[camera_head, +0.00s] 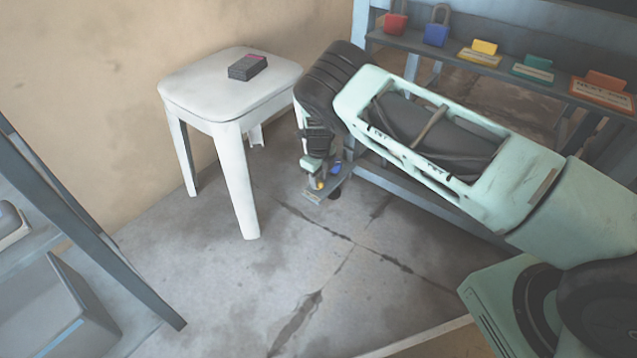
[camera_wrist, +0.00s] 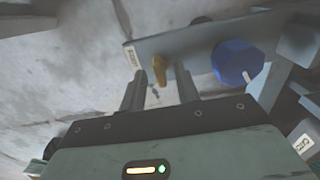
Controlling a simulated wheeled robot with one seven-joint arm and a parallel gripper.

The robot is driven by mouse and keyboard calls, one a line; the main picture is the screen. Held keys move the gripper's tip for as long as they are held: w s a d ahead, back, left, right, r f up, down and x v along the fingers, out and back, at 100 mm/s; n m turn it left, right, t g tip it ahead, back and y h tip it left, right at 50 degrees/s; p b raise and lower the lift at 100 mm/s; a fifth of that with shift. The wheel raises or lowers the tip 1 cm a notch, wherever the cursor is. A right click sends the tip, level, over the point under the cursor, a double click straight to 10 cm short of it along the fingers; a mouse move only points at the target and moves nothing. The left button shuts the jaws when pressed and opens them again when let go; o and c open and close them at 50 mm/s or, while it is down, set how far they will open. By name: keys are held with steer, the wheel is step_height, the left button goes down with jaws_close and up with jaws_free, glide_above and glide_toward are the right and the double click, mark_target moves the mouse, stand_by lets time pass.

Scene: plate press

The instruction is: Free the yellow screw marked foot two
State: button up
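The yellow screw (camera_wrist: 160,70) stands on a grey plate (camera_wrist: 205,37) in the wrist view, with a small white label (camera_wrist: 132,57) at the plate's end; I cannot read its marking clearly. A larger blue knob (camera_wrist: 238,62) sits to its right on the same plate. My gripper (camera_wrist: 159,76) is open, with one finger on each side of the yellow screw; I cannot tell whether either finger touches it.
A white stool (camera_head: 200,95) with a dark box (camera_head: 248,67) stands left of my arm. A shelf (camera_head: 450,52) behind holds red and blue padlocks and several coloured blocks. A grey rack (camera_head: 75,220) is at left. The concrete floor between is clear.

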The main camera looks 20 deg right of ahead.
steer(key=shift+f, duration=0.25)
jaws_close()
